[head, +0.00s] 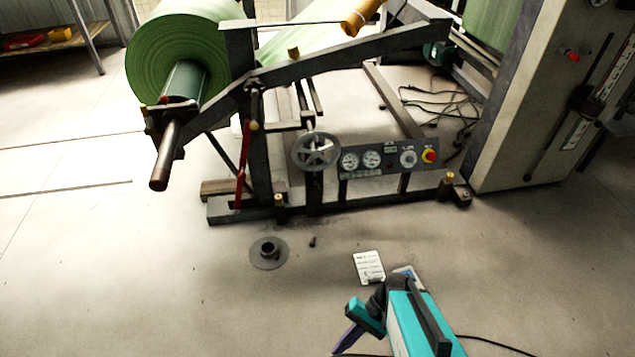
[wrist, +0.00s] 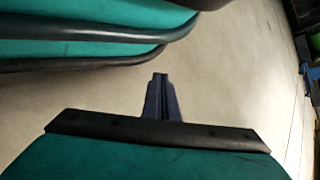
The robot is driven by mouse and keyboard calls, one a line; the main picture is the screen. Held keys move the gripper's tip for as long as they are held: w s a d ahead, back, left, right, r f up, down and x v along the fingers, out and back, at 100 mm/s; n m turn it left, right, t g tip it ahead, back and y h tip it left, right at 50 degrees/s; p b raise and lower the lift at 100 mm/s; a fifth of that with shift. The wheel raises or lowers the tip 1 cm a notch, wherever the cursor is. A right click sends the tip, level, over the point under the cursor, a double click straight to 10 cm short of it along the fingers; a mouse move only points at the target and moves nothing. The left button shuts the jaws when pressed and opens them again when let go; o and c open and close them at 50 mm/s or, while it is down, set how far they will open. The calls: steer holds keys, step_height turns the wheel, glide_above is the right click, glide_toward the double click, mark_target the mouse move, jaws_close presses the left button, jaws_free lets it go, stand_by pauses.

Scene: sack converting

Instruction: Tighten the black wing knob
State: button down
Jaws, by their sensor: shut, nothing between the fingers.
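I cannot pick out the black wing knob for certain in either view. A small dark piece (head: 312,242) lies on the floor in front of the machine frame, too small to tell what it is. Beside it lies a round grey flange (head: 268,253) with a dark raised hub. My gripper (head: 337,348) is low at the bottom of the head view, in front of the machine and apart from it. In the wrist view its dark fingers (wrist: 160,76) are together and empty, over bare floor.
The unwind stand (head: 330,60) carries a big green roll (head: 170,50). A spoked handwheel (head: 315,151) and a control panel (head: 388,160) with gauges and a red button are on its front. A white card (head: 368,267) lies on the floor near my arm. Floor at left is clear.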

steer(key=s+d+r+h+p, duration=0.1)
steer(key=d+r+p, duration=0.3)
steer(key=r+p, duration=0.9)
steer(key=s+d+r+n+h+p, duration=0.1)
steer(key=d+r+h+p, duration=0.3)
steer(key=r+p, duration=1)
steer(key=s+d+r+n+t+h+p, duration=0.1)
steer(key=d+r+p, duration=0.4)
steer(key=r+p, duration=0.9)
steer(key=h+p, duration=0.1)
steer(key=p, duration=0.7)
steer(key=shift+d+p, duration=0.25)
steer(key=shift+p, duration=0.05)
steer(key=shift+r, duration=0.1)
steer(key=c, duration=1.8)
jaws_free()
steer(key=shift+w, duration=0.1)
steer(key=shift+o, duration=0.2)
